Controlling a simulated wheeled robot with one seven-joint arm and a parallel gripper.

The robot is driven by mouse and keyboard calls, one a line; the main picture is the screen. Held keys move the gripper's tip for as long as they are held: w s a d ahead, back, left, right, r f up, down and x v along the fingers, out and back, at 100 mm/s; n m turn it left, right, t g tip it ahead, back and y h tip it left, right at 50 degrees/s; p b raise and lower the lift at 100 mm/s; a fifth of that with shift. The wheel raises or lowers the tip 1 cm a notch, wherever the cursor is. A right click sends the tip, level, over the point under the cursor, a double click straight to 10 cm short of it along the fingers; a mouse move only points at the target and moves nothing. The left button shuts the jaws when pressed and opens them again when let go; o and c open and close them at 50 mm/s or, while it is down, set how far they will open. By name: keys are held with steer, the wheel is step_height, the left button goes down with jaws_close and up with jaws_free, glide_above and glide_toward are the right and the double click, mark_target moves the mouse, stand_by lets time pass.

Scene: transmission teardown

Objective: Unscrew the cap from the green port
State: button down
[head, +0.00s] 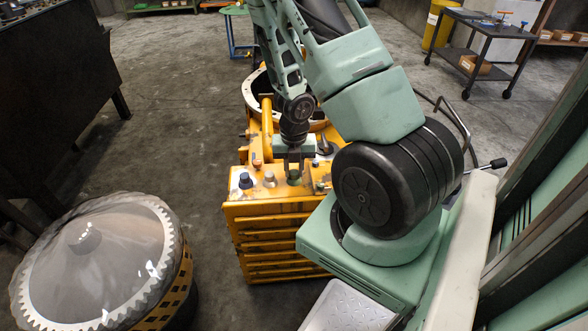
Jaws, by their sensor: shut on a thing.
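The yellow transmission housing (268,219) stands on the floor in the middle of the head view. A row of ports runs along its top front edge. A dark blue port (245,181) is at the left, and a port with a light cap (269,178) is beside it.
A large domed drum with a toothed rim (90,255) stands at the lower left. A dark cart (490,45) and a yellow barrel (440,22) are at the back right. The concrete floor (165,130) left of the housing is clear.

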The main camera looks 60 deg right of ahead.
steer(key=n, duration=0.4)
steer(key=shift+b, duration=0.4)
steer(key=shift+f+n+b, duration=0.1)
steer(key=shift+n+b, duration=0.3)
steer(key=shift+n, duration=0.5)
steer(key=n, duration=0.3)
steer(key=shift+n+b, duration=0.3)
steer(key=n+b, duration=0.1)
steer(key=n, duration=0.1)
steer(key=shift+n, duration=0.3)
steer(key=n, duration=0.2)
steer(key=shift+n, duration=0.3)
